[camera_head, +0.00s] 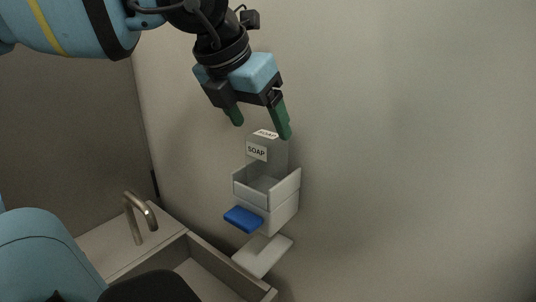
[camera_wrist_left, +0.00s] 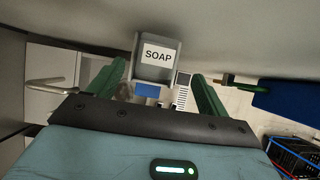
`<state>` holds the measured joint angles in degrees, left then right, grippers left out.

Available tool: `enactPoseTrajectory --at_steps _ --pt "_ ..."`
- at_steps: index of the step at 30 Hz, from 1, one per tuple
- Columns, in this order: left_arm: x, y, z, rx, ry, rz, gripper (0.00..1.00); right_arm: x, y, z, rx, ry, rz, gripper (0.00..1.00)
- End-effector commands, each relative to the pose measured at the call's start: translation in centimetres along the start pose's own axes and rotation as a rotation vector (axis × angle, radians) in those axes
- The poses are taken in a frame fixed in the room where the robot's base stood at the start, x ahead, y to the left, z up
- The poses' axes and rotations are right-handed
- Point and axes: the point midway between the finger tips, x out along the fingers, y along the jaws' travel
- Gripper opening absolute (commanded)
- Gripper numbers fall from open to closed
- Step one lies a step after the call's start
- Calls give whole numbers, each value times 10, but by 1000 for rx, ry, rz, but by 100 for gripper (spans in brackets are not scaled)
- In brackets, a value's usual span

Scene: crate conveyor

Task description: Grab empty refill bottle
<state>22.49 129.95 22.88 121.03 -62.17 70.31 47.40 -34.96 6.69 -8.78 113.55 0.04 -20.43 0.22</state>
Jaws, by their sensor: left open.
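The refill bottle (camera_head: 278,152) looks grey and see-through, with white SOAP labels, and stands upright in the open top of a white wall dispenser (camera_head: 284,188). I see no liquid in it. It also shows in the left wrist view (camera_wrist_left: 144,70), label facing the camera. My left gripper (camera_head: 262,129) is open, its green fingers pointing down just above and around the bottle's top. In the left wrist view the fingers (camera_wrist_left: 160,74) lie on either side of the bottle. I cannot tell whether they touch it. My right gripper is not in view.
A blue lever (camera_head: 243,219) juts from the dispenser's front, with a pale drip tray (camera_head: 262,257) below. A sink (camera_head: 205,266) with a metal faucet (camera_head: 139,214) is at lower left. The wall to the right is bare. A dark basket (camera_wrist_left: 296,155) shows in the left wrist view.

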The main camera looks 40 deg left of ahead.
Motion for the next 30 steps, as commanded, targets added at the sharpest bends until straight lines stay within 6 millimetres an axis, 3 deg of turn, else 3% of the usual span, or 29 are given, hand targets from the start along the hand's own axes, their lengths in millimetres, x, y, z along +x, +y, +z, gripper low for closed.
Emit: enactPoseTrajectory --at_steps 8,15,22,30 --pt "2 0 0 0 0 0 78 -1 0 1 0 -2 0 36" --pt "24 0 -1 0 3 0 78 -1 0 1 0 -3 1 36" --pt "31 1 -1 0 0 -1 78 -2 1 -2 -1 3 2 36" --pt "65 6 -5 0 1 1 78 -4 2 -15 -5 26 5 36"
